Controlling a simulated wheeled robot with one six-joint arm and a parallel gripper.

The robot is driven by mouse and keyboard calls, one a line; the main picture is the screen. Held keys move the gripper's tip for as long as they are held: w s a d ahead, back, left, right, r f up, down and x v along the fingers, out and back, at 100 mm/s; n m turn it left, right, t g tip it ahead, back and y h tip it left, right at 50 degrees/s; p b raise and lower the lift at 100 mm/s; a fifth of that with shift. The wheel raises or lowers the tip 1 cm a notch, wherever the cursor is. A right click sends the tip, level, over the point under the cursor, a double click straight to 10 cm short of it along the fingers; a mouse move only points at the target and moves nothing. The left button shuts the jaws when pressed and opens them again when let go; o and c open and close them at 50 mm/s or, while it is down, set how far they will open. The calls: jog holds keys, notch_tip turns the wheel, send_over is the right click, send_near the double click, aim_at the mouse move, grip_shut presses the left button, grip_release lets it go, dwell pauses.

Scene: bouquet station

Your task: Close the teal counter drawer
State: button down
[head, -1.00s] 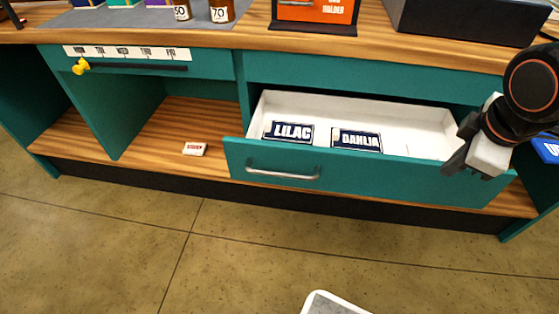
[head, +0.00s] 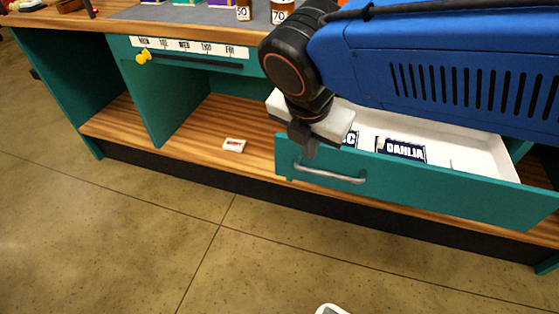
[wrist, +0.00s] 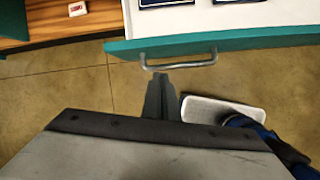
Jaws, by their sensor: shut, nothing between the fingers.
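The teal counter drawer (head: 430,190) is pulled out of the counter, its white inside showing. A DAHLIA card (head: 402,150) lies in it, and a second card beside it is mostly hidden by my arm. The drawer's silver bar handle (head: 330,174) is on its front; it also shows in the wrist view (wrist: 180,64). My gripper (head: 304,146) is shut and empty. In the head view it overlaps the left part of the drawer front. In the wrist view my fingers (wrist: 158,88) appear just below the handle, apart from it in the picture.
A small white and red box (head: 234,145) lies on the open wooden shelf left of the drawer. A yellow pushpin (head: 143,56) sits by the weekday strip (head: 188,47). The floor before the counter is mostly clear.

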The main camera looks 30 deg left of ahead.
aim_at(286, 159)
jog(key=s+a+n, duration=0.3)
jog(key=s+a, duration=0.2)
jog(key=w+f, duration=0.2)
jog(key=f, duration=0.1)
jog(key=w+a+f, duration=0.1)
jog(key=w+f, duration=0.1)
jog(key=f, duration=0.1)
jog(key=w+a+f, duration=0.1)
jog(key=w+f, duration=0.2)
jog(key=shift+f, duration=0.4)
jog(key=shift+w, duration=0.3)
jog(key=w+a, duration=0.2)
jog(key=w, duration=0.4)
jog(key=w+a, duration=0.1)
jog(key=w, duration=0.5)
jog(key=w+a, duration=0.2)
jog(key=w, duration=0.4)
jog(key=shift+w+a, duration=0.3)
jog(key=shift+w, duration=0.1)
jog(key=shift+s, duration=0.1)
